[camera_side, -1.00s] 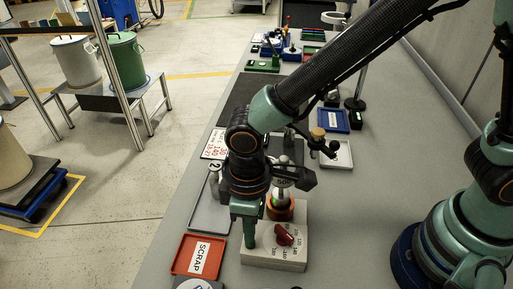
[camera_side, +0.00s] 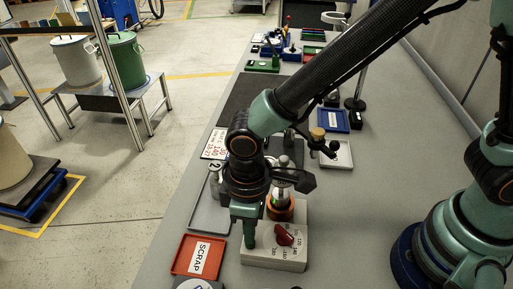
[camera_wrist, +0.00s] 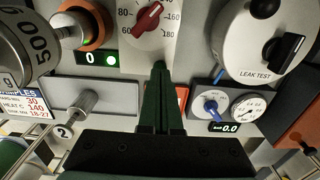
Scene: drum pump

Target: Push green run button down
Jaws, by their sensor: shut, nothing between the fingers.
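The pale control box (camera_side: 295,257) with a red dial (camera_side: 284,235) stands on the bench. It also shows in the wrist view, with its red dial (camera_wrist: 149,17) at the top. My gripper (camera_side: 250,241) points down with its green fingers together and empty, at the box's left side beside the dial. In the wrist view my gripper (camera_wrist: 160,68) has its tips just below the dial scale. I cannot make out the green run button. The fingers hide that part of the box, and I cannot tell whether the tips touch it.
A red SCRAP tray (camera_side: 182,267) lies left of the box. An orange-ringed unit (camera_side: 290,214) stands close behind it. The wrist view shows a display reading 0 (camera_wrist: 90,58), a leak test unit (camera_wrist: 235,60) and a gauge (camera_wrist: 250,107). Bare bench lies to the right.

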